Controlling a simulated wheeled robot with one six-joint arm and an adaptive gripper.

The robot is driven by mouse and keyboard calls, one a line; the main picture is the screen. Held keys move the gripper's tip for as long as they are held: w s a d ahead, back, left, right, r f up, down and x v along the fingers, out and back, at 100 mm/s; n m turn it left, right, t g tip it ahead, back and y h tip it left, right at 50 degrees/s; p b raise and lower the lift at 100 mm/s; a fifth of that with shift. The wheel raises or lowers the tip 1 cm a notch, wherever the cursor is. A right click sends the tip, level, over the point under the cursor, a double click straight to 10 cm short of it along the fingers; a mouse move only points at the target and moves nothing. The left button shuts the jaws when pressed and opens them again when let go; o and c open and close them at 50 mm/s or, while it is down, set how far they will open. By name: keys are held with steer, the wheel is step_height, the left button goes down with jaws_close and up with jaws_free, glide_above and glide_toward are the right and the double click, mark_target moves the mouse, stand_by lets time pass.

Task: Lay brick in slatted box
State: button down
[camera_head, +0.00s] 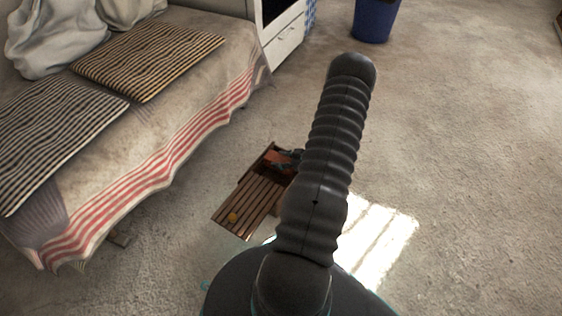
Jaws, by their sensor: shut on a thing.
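The slatted wooden box (252,204) is on the floor, left of my black ribbed arm. Its near part shows brown slats, and its far part is an open, dark compartment. The reddish brick (274,161) shows at this open part. My gripper (287,158) is a small dark shape at the brick, partly hidden behind my arm, and is shut on it. I cannot tell whether the brick touches the box floor. My arm hides the box's right side.
A small orange-yellow round thing (232,217) lies on the slats. A sofa (190,100) with striped cushions and a hanging red-striped cover stands left. A blue bin (375,20) and white cabinet (285,42) are at the back. The carpet at right is clear.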

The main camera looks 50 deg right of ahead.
steer(key=shift+f+b, duration=0.45)
steer(key=shift+f, duration=0.25)
steer(key=shift+c, duration=2)
jaws_free()
steer(key=shift+r, duration=0.1)
